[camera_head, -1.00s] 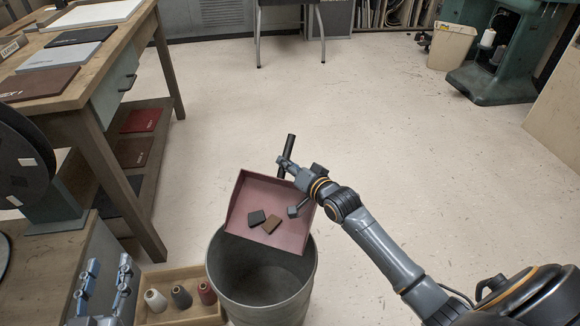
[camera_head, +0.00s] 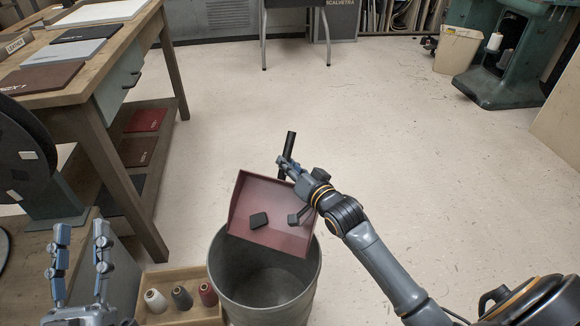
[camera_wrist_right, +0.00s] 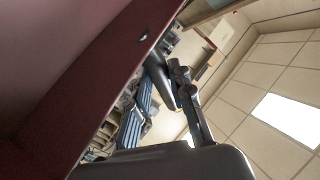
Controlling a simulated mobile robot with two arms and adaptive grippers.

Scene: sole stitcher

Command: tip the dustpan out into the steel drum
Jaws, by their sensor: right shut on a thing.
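The dark red dustpan (camera_head: 265,205) is tilted over the far side of the steel drum (camera_head: 232,290), its open edge towards the drum's mouth. One dark scrap (camera_head: 259,220) lies on the pan. No scrap shows on the part of the drum's inside that I see. My right gripper (camera_head: 288,166) is shut on the dustpan's black handle (camera_head: 291,143). In the right wrist view the pan's wall (camera_wrist_right: 125,60) fills the left side, with the gripper (camera_wrist_right: 178,95) beside it. My left gripper (camera_head: 81,234) is open and empty at lower left, apart from the drum.
A wooden box (camera_head: 180,276) with several thread cones stands just left of the drum. A workbench (camera_head: 105,95) with sample boards is at upper left. A cream bin (camera_head: 458,48) and a green machine (camera_head: 505,85) stand at upper right. The middle floor is clear.

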